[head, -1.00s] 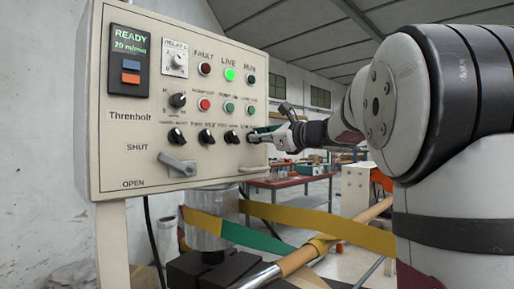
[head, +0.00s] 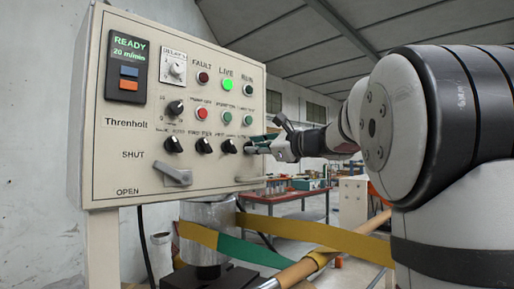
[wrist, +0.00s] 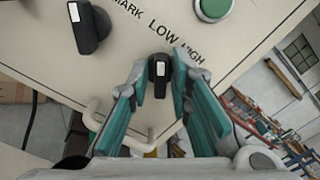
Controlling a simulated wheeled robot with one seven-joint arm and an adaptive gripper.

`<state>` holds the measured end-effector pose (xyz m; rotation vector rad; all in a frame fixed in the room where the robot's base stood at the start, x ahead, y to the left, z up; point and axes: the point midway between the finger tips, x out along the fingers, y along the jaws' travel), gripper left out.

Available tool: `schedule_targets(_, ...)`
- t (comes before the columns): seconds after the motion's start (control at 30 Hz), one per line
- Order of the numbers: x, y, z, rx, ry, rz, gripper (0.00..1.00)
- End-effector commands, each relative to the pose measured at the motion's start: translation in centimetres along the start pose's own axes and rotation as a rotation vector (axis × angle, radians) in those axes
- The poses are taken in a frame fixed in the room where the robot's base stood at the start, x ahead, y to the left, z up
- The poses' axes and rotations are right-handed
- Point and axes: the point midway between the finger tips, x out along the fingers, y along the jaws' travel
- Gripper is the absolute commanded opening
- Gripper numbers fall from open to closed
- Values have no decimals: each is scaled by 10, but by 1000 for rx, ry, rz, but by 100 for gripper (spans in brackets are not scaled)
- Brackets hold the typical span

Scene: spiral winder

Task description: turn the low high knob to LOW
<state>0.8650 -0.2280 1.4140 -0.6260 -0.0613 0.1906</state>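The low high knob (wrist: 159,77) is small and black with a white mark. In the wrist view it sits under the words LOW and HIGH, its white end turned up the picture toward LOW. My gripper (wrist: 160,67) has its two teal-padded fingers on either side of the knob. They are close to it, with narrow gaps seeming to show; I cannot tell whether either touches. In the head view my gripper (head: 255,147) is at the right end of the lower knob row and hides most of this knob.
The beige panel (head: 132,132) carries other black knobs, including the neighbouring one (wrist: 88,28), round buttons and a grey SHUT/OPEN lever (head: 174,174). A green button (wrist: 212,8) is above. A pale handle (wrist: 140,142) lies below my fingers. A yellow-green band (head: 250,250) runs under the panel.

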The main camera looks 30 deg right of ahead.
Motion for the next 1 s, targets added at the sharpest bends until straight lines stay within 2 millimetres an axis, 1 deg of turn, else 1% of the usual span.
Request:
schedule_targets(0.3,0,0,0,2,0,-1,30)
schedule_targets(0.43,-8,-1,0,2,2,-3,30)
schedule_targets(0.57,-28,-1,0,1,2,-4,30)
schedule_targets(0.8,-78,-1,0,1,1,-4,30)
schedule_targets(0.9,-95,0,0,1,1,-3,30)
schedule_targets(1.0,-108,-1,0,0,1,-3,30)
